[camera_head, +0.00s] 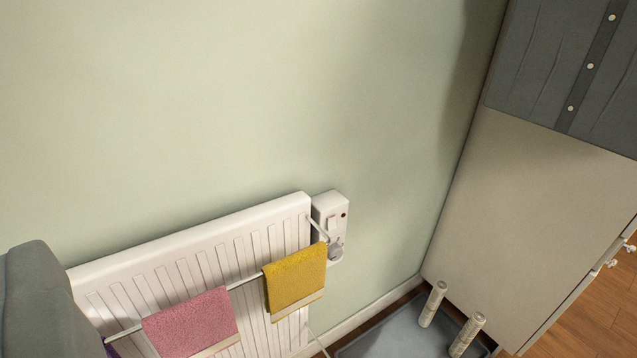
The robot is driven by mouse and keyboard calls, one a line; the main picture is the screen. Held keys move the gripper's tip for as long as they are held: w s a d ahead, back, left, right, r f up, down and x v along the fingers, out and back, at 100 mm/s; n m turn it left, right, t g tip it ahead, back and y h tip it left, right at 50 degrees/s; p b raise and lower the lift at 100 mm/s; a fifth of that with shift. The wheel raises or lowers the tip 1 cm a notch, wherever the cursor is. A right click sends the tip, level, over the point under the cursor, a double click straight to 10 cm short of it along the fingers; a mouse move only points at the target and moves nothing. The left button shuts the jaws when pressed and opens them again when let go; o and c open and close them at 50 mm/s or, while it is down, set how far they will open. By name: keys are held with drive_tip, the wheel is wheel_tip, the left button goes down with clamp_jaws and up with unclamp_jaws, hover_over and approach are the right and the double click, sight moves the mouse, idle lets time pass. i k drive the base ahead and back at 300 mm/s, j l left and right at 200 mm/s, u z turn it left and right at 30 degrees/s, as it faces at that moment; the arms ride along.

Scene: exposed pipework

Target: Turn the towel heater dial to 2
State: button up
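The towel heater (190,262) is a white ribbed radiator on the pale green wall, at the lower middle left. A white control box (331,212) is fixed at its right end, with a small dark red spot near the top. The dial (337,244) appears as a small greyish knob low on the box. It is too small to read any number or pointer, and the towel rail's end comes close to it in the picture. My gripper does not show in this view.
A yellow towel (296,277) and a pink towel (190,322) hang on the rail. A tall beige cabinet (535,200) stands right, with a dark grey buttoned cloth (575,65) above. A grey shape (45,300) fills the lower left.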

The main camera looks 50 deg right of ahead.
sight(334, 253)
drive_tip(key=z, duration=1.15)
